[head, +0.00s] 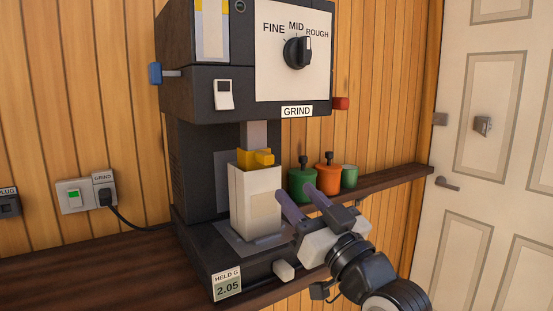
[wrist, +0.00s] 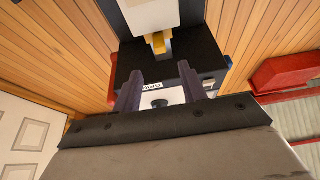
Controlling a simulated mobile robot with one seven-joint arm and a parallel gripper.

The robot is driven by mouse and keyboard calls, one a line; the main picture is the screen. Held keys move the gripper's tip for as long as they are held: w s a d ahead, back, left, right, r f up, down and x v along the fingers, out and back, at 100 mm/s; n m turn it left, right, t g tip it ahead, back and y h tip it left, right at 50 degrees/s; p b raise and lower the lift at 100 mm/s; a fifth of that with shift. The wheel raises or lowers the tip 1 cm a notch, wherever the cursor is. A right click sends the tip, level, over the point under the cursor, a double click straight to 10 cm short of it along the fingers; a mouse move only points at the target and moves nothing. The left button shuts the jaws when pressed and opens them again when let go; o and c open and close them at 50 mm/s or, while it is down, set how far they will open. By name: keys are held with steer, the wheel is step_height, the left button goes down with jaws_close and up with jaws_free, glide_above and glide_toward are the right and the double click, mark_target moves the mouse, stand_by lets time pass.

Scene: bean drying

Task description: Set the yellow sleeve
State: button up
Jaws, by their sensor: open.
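The yellow sleeve (head: 255,158) sits around the lower end of the grey chute under the grinder head (head: 243,95). A small yellow tab sticks out from it to the right. A tall white container (head: 255,200) stands directly below; I cannot tell whether the sleeve touches its rim. In the wrist view the sleeve (wrist: 159,44) shows ahead of my fingers, with the white container (wrist: 150,15) at the top. My gripper (head: 294,190) is open and empty, to the right of the container and lower than the sleeve. Its two fingers (wrist: 160,69) are apart in the wrist view.
The grinder's dial (head: 299,52) points near ROUGH. A blue knob (head: 155,73) and red knob (head: 341,103) stick out at its sides. The display (head: 228,287) reads HELD G 2.05. Green (head: 301,184) and orange jars (head: 327,178) stand behind my gripper. A wall switch (head: 74,195) shows green.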

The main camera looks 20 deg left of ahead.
mark_target(270, 162)
steer(key=p+x, duration=0.3)
steer(key=x, duration=0.6)
steer(key=shift+w+a+r, duration=0.15)
steer(key=shift+a+r, duration=0.05)
steer(key=shift+c, duration=0.3)
jaws_close()
